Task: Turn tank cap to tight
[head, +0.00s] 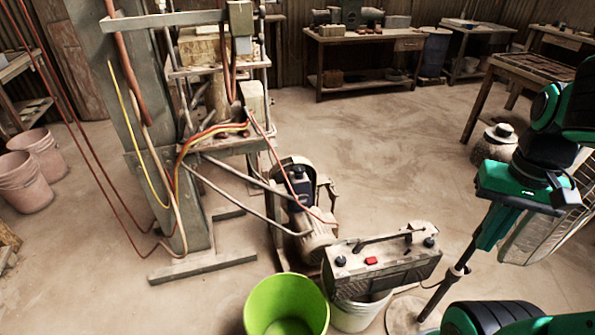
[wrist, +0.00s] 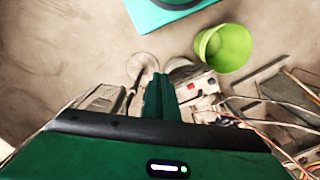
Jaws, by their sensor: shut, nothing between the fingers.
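The beige box-shaped unit (head: 352,281), probably the tank, stands low in the middle of the head view. It has a carrying handle, a red switch (head: 371,261) and a dark round knob near each end, one left (head: 341,261) and one right (head: 428,242). I cannot tell which is the tank cap or how tight it is. The unit also shows in the wrist view (wrist: 199,86), partly hidden by my fingers. My gripper (head: 485,245) is shut and empty, pointing down, right of the unit and apart from it. Its fingers show in the wrist view (wrist: 160,80).
A lime-green bucket (head: 287,300) and a pale bucket (head: 356,314) stand in front of the unit. A dark pole (head: 447,282) on a round base rises between the unit and my gripper. A motor (head: 315,240) and press frame with hoses stand left. The floor behind is clear.

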